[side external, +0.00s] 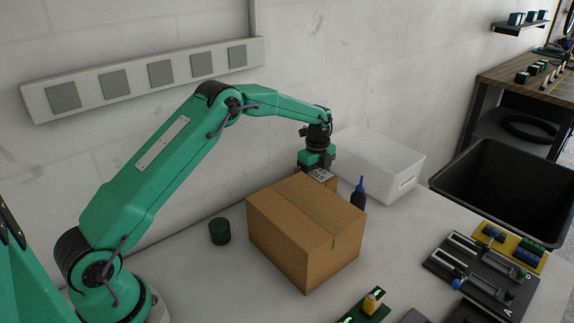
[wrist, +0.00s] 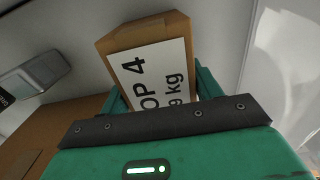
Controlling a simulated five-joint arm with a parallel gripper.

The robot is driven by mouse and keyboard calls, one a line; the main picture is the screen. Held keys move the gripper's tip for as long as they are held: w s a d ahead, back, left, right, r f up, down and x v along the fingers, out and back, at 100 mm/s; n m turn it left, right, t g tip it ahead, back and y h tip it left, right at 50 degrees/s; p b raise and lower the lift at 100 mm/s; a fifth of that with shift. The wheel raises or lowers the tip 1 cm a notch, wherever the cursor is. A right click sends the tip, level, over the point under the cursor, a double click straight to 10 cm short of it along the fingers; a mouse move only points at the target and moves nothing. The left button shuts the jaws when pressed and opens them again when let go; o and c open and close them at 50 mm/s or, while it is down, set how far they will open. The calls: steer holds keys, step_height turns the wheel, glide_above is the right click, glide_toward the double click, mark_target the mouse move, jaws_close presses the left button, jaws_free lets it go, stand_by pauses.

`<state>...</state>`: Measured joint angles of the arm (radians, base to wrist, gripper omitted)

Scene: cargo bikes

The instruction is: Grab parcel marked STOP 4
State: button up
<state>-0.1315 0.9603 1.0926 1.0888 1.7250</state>
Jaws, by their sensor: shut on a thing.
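A small brown parcel (wrist: 145,30) with a white label reading "OP 4" and "9 kg" fills the middle of the wrist view; the rest of the label's text is hidden. In the side view the parcel (side external: 330,184) shows behind the large carton, its label facing up. My gripper (side external: 316,163) is over it, pointing down. In the wrist view its green fingers (wrist: 160,88) are on both sides of the parcel, shut on it. The carton hides the parcel's base, so I cannot tell whether it touches the table.
The large brown carton (side external: 285,238) stands just in front of the parcel. A dark bottle with a blue cap (side external: 358,197) and a white bin (side external: 409,182) are to the right. A dark green cylinder (side external: 219,232) is left. A black tub (side external: 470,195) and fixtures (side external: 485,268) lie further right.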

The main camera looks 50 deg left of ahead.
steer(key=shift+r, duration=0.25)
steer(key=shift+r, duration=4.9)
